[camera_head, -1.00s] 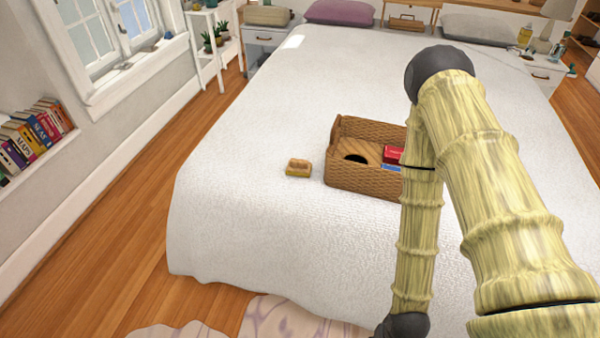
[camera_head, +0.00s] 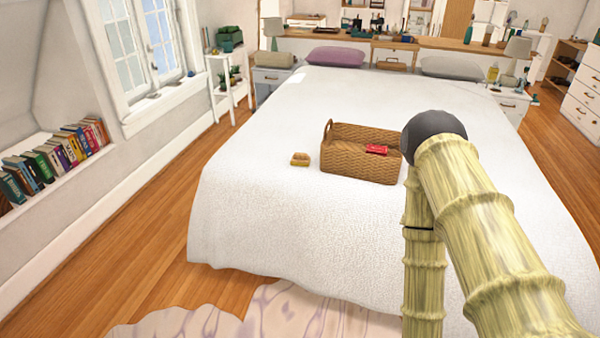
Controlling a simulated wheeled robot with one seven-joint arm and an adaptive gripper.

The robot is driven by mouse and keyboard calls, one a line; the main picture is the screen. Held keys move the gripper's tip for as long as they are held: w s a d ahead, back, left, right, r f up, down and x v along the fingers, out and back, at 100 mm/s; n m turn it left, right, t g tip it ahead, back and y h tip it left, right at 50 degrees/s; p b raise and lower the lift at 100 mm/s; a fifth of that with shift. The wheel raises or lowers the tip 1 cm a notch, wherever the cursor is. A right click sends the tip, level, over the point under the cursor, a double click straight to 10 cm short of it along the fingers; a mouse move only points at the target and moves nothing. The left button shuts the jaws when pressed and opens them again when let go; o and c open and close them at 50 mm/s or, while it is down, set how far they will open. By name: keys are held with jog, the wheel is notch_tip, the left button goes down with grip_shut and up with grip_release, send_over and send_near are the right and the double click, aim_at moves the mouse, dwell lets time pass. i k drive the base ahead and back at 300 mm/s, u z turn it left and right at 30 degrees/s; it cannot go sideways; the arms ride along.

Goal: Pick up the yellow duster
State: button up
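A small yellow duster with a brownish top (camera_head: 300,159) lies on the white bed (camera_head: 290,225), just left of a wicker basket (camera_head: 358,165). There is a small gap between the duster and the basket. My arm comes in from the lower right and bends at a dark joint right of the basket. Its lower part runs down out of the bottom of the picture, so my gripper is out of sight. Nothing of mine touches the duster.
The basket holds a red item (camera_head: 377,149); its other contents are hidden. A patterned rug (camera_head: 290,312) lies on the wooden floor in front of the bed. A bookshelf (camera_head: 60,160) is at the left wall. The bed around the duster's left and front is clear.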

aim_at(298, 159)
jog(key=u, duration=0.8)
jog(key=i, duration=1.5)
jog(key=z, duration=0.8)
